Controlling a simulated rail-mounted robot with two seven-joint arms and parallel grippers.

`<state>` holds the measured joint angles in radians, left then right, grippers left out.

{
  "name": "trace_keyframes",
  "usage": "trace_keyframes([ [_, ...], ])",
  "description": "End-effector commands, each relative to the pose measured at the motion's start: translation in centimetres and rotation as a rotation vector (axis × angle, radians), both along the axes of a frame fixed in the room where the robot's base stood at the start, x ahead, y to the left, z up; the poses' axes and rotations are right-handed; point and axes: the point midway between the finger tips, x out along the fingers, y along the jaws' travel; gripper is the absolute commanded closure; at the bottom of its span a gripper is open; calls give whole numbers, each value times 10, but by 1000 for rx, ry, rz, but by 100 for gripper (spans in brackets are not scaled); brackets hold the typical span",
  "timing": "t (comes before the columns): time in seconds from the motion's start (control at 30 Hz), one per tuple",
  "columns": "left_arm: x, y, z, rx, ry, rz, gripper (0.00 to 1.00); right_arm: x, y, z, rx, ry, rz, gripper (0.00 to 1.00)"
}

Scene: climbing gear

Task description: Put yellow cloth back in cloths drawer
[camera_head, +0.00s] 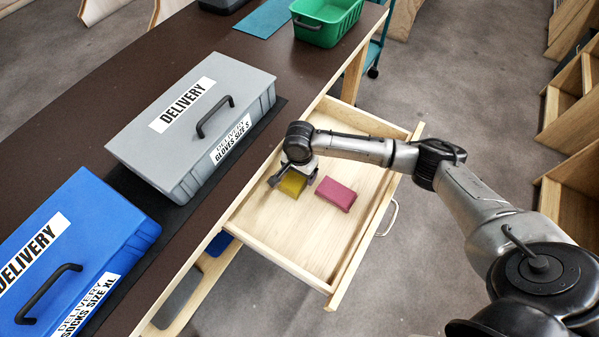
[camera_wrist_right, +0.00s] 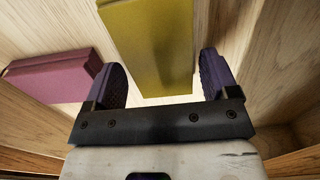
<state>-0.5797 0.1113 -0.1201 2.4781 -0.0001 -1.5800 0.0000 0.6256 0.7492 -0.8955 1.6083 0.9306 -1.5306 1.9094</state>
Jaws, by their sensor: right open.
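The yellow cloth (camera_head: 291,184) is a folded block inside the open wooden drawer (camera_head: 290,262), toward its table side. My right gripper (camera_head: 295,177) is over the drawer at the yellow cloth, with its jaws open and one finger on either side of it. In the right wrist view the yellow cloth (camera_wrist_right: 153,45) shows ahead of and partly between the two dark fingers (camera_wrist_right: 163,80). Light gaps show between the cloth and the fingers there. Whether the cloth rests fully on the drawer floor is hard to tell. My left gripper is out of view.
A folded pink cloth (camera_head: 336,193) lies in the drawer just right of the yellow one; it is left of the fingers in the wrist view (camera_wrist_right: 55,77). A grey lidded box (camera_head: 150,150), a blue box (camera_head: 100,222) and a green bin (camera_head: 328,28) stand on the dark tabletop.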

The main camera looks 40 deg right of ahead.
Motion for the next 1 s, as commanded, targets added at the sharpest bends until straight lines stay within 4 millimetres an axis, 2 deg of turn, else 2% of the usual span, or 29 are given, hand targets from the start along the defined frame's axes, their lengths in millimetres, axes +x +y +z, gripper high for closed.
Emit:
trace_keyframes([
  [0.03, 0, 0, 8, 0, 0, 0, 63, 1, 0, 13, 1, -2, 0, 20],
  [0.2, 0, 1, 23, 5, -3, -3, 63, 1, 0, 46, 1, -3, 0, 20],
  [0.5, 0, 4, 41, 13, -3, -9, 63, 0, 1, 93, 1, -1, 0, 20],
  [0.7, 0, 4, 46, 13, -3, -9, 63, 0, 1, 109, 1, -1, 0, 20],
  [1.0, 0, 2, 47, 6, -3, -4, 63, 0, 0, 113, 1, 1, 0, 20],
])
